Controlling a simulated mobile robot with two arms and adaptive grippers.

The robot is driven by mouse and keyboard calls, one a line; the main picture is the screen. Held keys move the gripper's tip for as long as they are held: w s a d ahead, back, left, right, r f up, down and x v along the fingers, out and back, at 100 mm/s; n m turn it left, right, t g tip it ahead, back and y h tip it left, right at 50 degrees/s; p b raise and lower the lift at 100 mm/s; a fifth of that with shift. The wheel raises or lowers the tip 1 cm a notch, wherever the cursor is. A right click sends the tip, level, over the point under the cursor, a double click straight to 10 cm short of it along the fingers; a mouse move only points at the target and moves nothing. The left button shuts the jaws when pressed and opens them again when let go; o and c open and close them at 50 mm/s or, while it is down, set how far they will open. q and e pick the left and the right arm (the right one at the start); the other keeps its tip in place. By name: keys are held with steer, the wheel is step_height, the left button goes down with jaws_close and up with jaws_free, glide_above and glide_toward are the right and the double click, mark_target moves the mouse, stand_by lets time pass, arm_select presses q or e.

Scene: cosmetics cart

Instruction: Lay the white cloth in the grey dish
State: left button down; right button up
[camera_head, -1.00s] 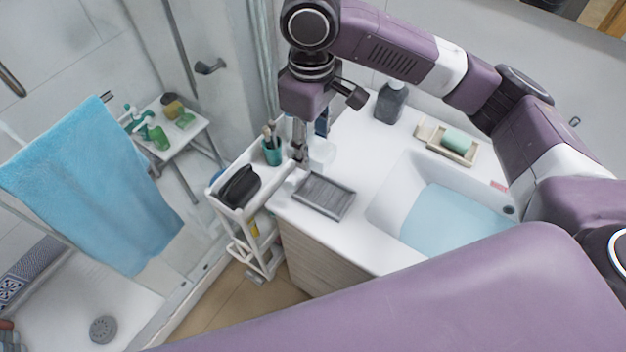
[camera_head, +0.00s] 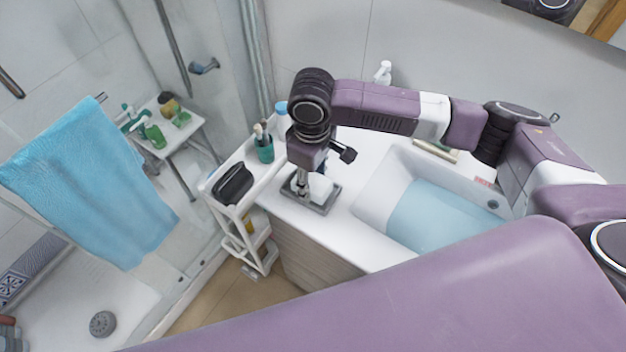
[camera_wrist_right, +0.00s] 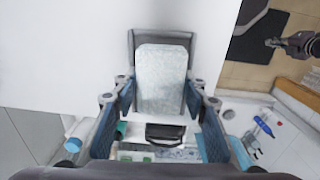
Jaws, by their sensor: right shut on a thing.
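The white cloth (camera_head: 320,187) is held by my right gripper (camera_head: 305,192) over the grey dish (camera_head: 322,209) at the left end of the white counter. In the right wrist view the cloth (camera_wrist_right: 162,78) is a folded, pale rectangle between the blue-padded fingers of my right gripper (camera_wrist_right: 160,92). The grey dish (camera_wrist_right: 146,37) shows behind it, its rim around the cloth's far end. I cannot tell whether the cloth touches the dish floor. The gripper partly hides the dish in the head view.
The basin (camera_head: 440,220) lies right of the dish. A wooden soap tray (camera_head: 434,150) is partly behind my arm. Left of the counter, a white cart (camera_head: 209,188) holds a black pouch (camera_head: 233,182) and a teal cup (camera_head: 264,150). A blue towel (camera_head: 90,185) hangs farther left.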

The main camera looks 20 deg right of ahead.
mark_target(312, 181)
steer(key=shift+s+a+f, duration=0.1)
steer(key=shift+f, duration=0.35)
steer(key=shift+s+f, duration=0.15)
steer(key=shift+s+d+f, duration=0.3)
steer(key=shift+s+f, duration=0.1)
steer(key=shift+s, duration=0.05)
steer(key=shift+c, duration=0.4)
steer(key=o, duration=0.9)
steer(key=shift+o, duration=0.9)
steer(key=shift+w+a+f, duration=0.15)
steer(key=shift+w, duration=0.1)
steer(key=shift+w+a, duration=0.1)
steer(key=shift+w, duration=0.3)
steer(key=shift+r, duration=0.6)
step_height(312, 181, up, 11)
steer(key=shift+w+r+b, duration=0.1)
steer(key=shift+r+b, duration=0.05)
steer(key=shift+b, duration=0.9)
arm_select(q)
steer(key=shift+s+d+f, duration=0.3)
steer(key=shift+s+f, duration=0.15)
steer(key=shift+f, duration=0.2)
steer(key=shift+s+d+f, duration=0.3)
steer(key=shift+s+f, duration=0.1)
steer(key=shift+f, duration=0.2)
arm_select(e)
steer(key=shift+r, duration=0.65)
